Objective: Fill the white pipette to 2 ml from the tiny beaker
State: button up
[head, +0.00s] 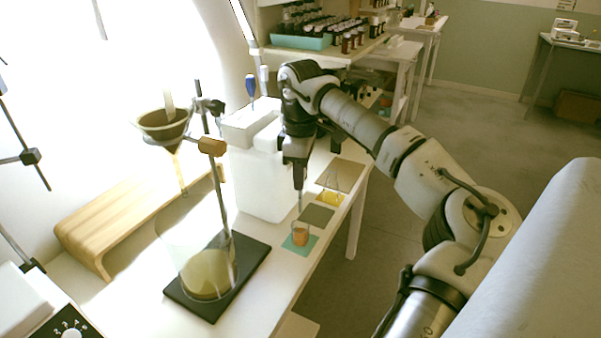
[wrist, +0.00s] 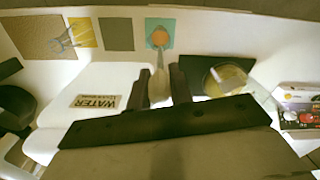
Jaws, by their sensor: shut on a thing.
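My gripper (wrist: 162,88) is shut on the pipette (wrist: 158,90), whose pale bulb shows between the fingers in the wrist view. In the head view my gripper (head: 298,175) points down, with the thin pipette stem (head: 300,202) hanging below it. The tiny beaker (head: 300,235), holding orange liquid, stands on a teal mat (head: 288,244) under the stem. The tiny beaker also shows in the wrist view (wrist: 160,37). The stem tip is at or just above the beaker's mouth; I cannot tell whether it is inside. The fill level is not readable.
Grey (head: 316,215), yellow (head: 329,198) and brown (head: 342,175) mats lie behind the teal one. A white water container (head: 258,180) stands left of my gripper. A large beaker (head: 208,270) sits on a black stand base (head: 250,262) at front left, under a funnel (head: 163,128).

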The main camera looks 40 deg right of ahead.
aim_at(301, 210)
jog(key=shift+f+b, duration=3.3)
jog(key=shift+f, duration=1.35)
jog(key=shift+c, duration=0.3)
grip_shut()
jog(key=shift+o, duration=0.8)
grip_release()
jog(key=shift+c, duration=0.5)
jog(key=shift+r+p, duration=2.15)
jog(key=shift+r, duration=1.5)
